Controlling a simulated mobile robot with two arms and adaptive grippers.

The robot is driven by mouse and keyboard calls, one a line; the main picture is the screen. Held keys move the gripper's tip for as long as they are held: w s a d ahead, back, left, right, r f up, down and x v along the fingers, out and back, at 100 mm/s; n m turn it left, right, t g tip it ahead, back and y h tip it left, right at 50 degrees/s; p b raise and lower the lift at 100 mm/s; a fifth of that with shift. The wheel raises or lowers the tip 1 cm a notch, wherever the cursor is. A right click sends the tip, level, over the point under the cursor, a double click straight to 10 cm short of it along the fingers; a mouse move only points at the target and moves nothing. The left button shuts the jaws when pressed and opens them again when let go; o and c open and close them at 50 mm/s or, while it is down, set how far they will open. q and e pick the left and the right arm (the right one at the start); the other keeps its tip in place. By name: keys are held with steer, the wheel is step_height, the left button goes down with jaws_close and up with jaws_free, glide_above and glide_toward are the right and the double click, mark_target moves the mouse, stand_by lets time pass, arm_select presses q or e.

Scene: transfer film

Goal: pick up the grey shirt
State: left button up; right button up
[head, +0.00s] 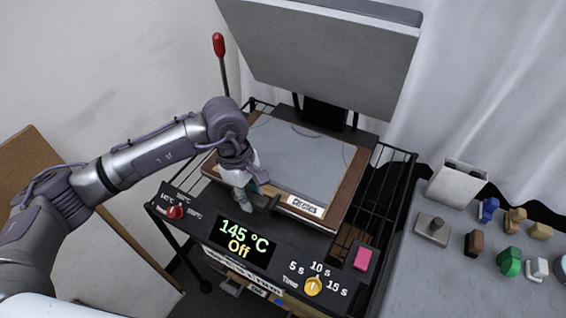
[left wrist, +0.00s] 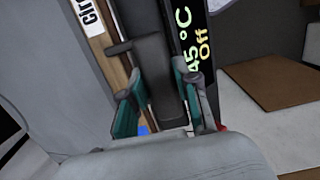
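A flat grey sheet (head: 305,155) lies on the heat press inside a brown frame (head: 345,200). It has faint curved outlines and looks like the grey shirt, but I cannot tell for certain. The frame has a white label reading "Circles" (head: 305,206). My left gripper (head: 254,194) points down at the front left part of the frame, close to a short dark handle (head: 271,203). My right gripper is not in view.
The grey upper plate (head: 330,55) of the press is raised. Its front panel (head: 238,232) reads 145 °C, Off. A red-knobbed lever (head: 219,45) stands at back left. A grey table (head: 430,275) at right holds several small coloured stamp-like objects. A brown board (head: 40,160) leans at left.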

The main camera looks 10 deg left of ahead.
arm_select(q)
jaws_close()
steer(key=shift+w+r, duration=0.1)
steer(key=shift+r, duration=0.05)
